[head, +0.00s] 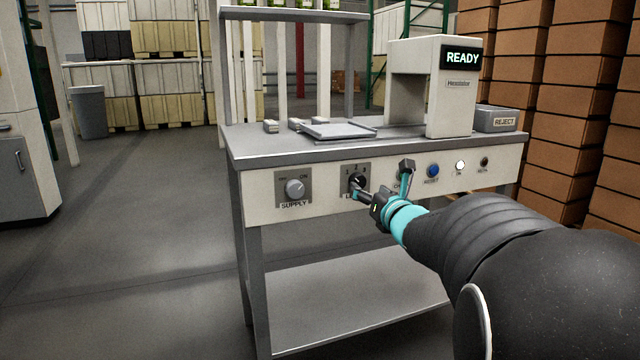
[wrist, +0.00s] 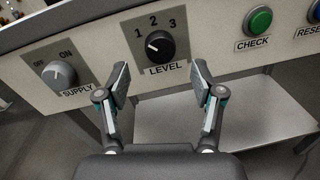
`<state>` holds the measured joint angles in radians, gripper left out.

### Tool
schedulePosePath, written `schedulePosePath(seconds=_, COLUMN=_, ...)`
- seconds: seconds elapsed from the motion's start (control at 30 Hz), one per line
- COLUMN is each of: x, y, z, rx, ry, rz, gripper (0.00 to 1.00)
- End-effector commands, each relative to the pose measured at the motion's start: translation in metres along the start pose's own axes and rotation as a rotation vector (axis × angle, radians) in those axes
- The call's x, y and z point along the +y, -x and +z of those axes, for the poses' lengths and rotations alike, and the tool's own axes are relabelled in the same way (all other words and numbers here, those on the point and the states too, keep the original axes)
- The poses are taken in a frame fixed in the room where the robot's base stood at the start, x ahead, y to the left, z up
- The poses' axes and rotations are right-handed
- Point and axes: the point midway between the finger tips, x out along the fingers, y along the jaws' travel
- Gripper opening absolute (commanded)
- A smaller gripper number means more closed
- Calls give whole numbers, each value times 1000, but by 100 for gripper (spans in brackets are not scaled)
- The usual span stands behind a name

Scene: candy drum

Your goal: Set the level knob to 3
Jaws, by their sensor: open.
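The black level knob (wrist: 160,46) is on a grey plate marked 1, 2 and 3 on the panel front. Its white pointer line is on its left side, toward the 1. My gripper (wrist: 161,77) is open and empty, its two fingers spread in front of and below the knob in the wrist view. The fingers look apart from the knob.
The supply knob (wrist: 59,74) is to the left of the level plate. The green check button (wrist: 258,20) is to the right. The blue reset button (head: 432,171) and a white button (head: 460,166) are further right. A display reads READY (head: 462,57).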

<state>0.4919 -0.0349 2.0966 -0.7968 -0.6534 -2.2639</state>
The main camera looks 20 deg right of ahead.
Motion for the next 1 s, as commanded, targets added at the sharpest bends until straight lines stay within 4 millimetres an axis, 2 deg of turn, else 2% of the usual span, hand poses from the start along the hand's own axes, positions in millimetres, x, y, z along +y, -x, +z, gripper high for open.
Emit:
schedulePosePath(seconds=0.1, x=0, y=-21, z=-1, rx=2, ry=-1, rz=1, gripper=67)
schedulePosePath(seconds=0.3, x=0, y=-44, z=0, rx=1, ry=-1, rz=0, gripper=67)
schedulePosePath(seconds=0.5, x=0, y=-53, z=0, rx=0, ry=0, rz=0, gripper=67)
schedulePosePath(seconds=0.73, x=0, y=-53, z=0, rx=0, ry=0, rz=0, gripper=67)
schedulePosePath(seconds=0.77, x=0, y=-53, z=0, rx=0, ry=0, rz=0, gripper=65)
schedulePosePath(seconds=0.9, x=0, y=-53, z=0, rx=0, ry=0, rz=0, gripper=30)
schedulePosePath(seconds=1.0, x=0, y=-53, z=0, rx=0, ry=0, rz=0, gripper=7)
